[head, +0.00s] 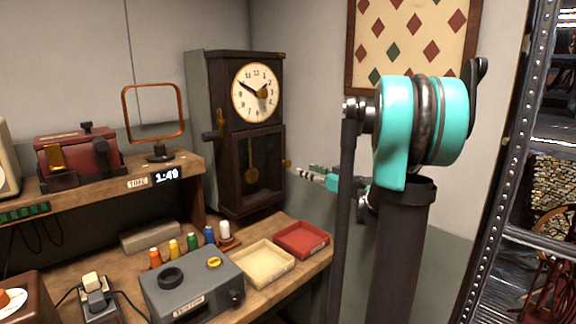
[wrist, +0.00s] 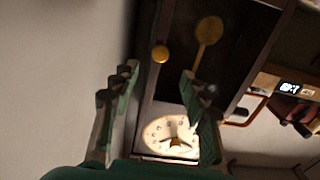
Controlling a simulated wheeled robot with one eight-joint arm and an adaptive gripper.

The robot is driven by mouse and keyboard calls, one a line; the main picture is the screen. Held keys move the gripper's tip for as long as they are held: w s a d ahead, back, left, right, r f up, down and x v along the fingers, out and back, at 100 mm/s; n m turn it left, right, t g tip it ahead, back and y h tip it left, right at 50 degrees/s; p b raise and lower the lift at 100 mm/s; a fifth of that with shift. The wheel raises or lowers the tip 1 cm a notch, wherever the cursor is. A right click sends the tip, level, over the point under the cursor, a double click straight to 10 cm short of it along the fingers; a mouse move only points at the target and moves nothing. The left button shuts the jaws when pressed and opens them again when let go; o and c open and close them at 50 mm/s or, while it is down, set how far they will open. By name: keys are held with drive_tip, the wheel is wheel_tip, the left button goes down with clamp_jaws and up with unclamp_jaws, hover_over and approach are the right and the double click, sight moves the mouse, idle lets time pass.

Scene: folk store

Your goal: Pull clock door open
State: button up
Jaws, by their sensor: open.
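The dark wooden pendulum clock (head: 213,80) hangs on the wall in the head view, with a round white face and a glazed lower door (head: 270,165). The door looks shut, and the brass pendulum (head: 252,160) shows through it. A small brass knob (head: 286,162) sits at the door's right edge. My gripper (head: 301,173) is just right of the knob, partly hidden by my arm. In the wrist view, which is turned over, my gripper (wrist: 159,74) is open and empty. The knob (wrist: 160,53) shows between and beyond the fingertips, with no visible contact.
Below the clock, the workbench (head: 290,285) holds a cream tray (head: 263,263), a red tray (head: 301,239), several thread spools and a grey box (head: 190,283). A shelf (head: 100,195) with a 1:49 display is at left. A metal rack (head: 510,150) stands at right.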

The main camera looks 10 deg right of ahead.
sight(289, 164)
drive_tip(key=x, duration=1.1)
clamp_jaws()
